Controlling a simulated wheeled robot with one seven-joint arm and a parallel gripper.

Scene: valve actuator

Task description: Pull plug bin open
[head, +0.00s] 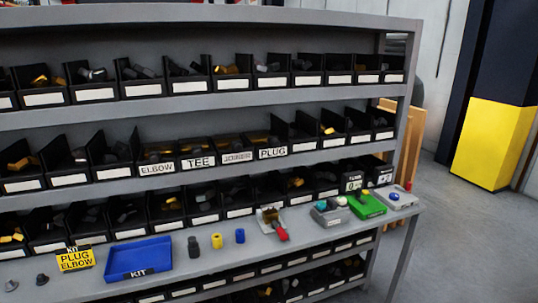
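The plug bin is a black bin whose white front label reads PLUG (272,153). It sits on the middle shelf of the grey rack, at the right end of a row of labelled bins. The elbow bin (157,168), the tee bin (197,162) and a bin that seems to read JOINER (237,157) stand to its left. The plug bin's front is roughly in line with these neighbours. Its contents are too dark to make out. My gripper is not in view.
The grey rack's worktop (330,240) holds a blue kit tray (138,260), a yellow PLUG ELBOW sign (75,260), a red-handled part (277,228), a green box (367,206) and small cylinders. Open floor lies to the right, before a yellow-and-dark pillar (492,140).

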